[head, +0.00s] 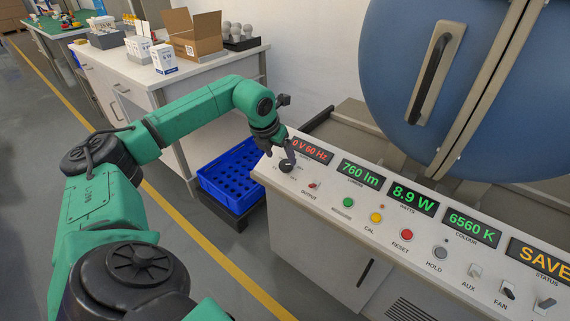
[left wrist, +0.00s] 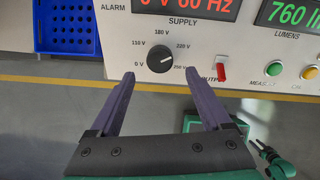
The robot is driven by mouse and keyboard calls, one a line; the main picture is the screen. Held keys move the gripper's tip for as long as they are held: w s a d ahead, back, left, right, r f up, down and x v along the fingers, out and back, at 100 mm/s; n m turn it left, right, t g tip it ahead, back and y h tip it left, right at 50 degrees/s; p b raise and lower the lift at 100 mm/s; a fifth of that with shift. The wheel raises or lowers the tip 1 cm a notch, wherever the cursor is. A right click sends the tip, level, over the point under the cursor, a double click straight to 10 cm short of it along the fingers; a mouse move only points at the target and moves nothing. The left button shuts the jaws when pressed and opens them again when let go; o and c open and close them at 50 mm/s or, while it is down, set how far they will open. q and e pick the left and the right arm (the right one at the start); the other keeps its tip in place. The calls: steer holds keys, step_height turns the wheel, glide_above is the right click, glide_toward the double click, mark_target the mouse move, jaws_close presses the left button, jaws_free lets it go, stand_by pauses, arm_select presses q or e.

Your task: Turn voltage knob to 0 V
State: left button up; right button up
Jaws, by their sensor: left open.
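The black voltage knob (left wrist: 160,58) sits on the white panel under the supply display, ringed by voltage labels from 0 V at lower left, over 180 V at the top, round to the right. A light pointer mark on it seems to aim up and right toward the 220 V side. The knob also shows in the head view (head: 286,167). My left gripper (left wrist: 160,76) is open, its fingertips either side of the knob and just below it in the picture; I cannot tell whether they touch the panel. The supply display (head: 310,150) shows "0 V 60 Hz", its left part hidden.
A red output switch (left wrist: 221,72) is close right of the gripper's right finger. Green, yellow and red buttons (head: 407,234) line the panel further right. A blue crate (head: 222,184) stands left of the console, and a bench with boxes behind.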

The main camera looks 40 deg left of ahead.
mark_target(285, 165)
arm_select(q)
steer(key=x, duration=0.5)
steer(key=shift+w+f, duration=0.1)
steer(key=shift+f, duration=0.15)
steer(key=shift+c, duration=0.9)
jaws_close()
arm_select(e)
steer(key=shift+w+a, duration=0.2)
steer(key=shift+w, duration=0.9)
